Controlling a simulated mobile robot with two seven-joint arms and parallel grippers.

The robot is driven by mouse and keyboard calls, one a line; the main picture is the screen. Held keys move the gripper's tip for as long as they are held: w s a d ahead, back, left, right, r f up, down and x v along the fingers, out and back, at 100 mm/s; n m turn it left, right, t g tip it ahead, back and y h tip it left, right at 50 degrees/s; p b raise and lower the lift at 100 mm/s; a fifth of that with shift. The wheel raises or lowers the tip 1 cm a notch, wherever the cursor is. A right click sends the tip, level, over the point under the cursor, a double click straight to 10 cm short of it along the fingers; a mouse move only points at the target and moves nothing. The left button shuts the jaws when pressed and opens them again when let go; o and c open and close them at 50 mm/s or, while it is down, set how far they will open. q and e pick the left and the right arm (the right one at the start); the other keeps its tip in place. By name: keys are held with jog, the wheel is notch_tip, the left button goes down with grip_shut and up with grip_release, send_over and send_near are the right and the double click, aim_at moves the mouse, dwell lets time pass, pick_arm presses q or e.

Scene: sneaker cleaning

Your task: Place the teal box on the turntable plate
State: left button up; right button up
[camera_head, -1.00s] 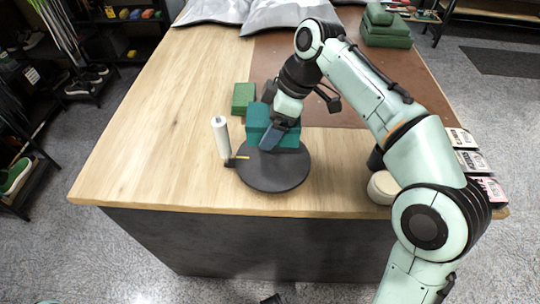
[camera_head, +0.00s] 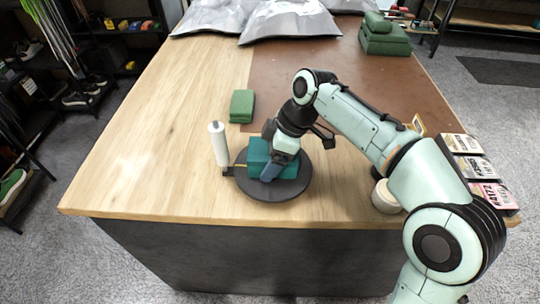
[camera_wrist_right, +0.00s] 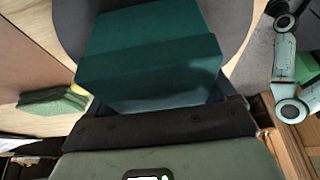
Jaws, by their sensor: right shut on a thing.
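The teal box (camera_head: 258,153) is over the dark round turntable plate (camera_head: 268,194), near its middle. I cannot tell whether its underside touches the plate. My right gripper (camera_head: 272,171) is shut on the box and hides part of its right side. In the right wrist view the teal box (camera_wrist_right: 150,55) sits between the fingers of the right gripper (camera_wrist_right: 155,100), with the grey plate (camera_wrist_right: 236,22) behind it. My left gripper is not in view.
A white cylinder (camera_head: 218,144) stands close to the plate's left edge. A green block (camera_head: 242,106) lies behind the plate. A round cream jar (camera_head: 385,197) and small labelled boxes (camera_head: 470,165) are at the right. Wooden tabletop (camera_head: 150,170) at the left is clear.

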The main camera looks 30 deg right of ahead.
jog(key=o, duration=1)
jog(key=shift+f, duration=0.1)
jog(key=shift+r, duration=0.2)
jog(key=p+v, duration=0.4)
jog(key=v, duration=0.8)
jog(key=shift+a, duration=0.1)
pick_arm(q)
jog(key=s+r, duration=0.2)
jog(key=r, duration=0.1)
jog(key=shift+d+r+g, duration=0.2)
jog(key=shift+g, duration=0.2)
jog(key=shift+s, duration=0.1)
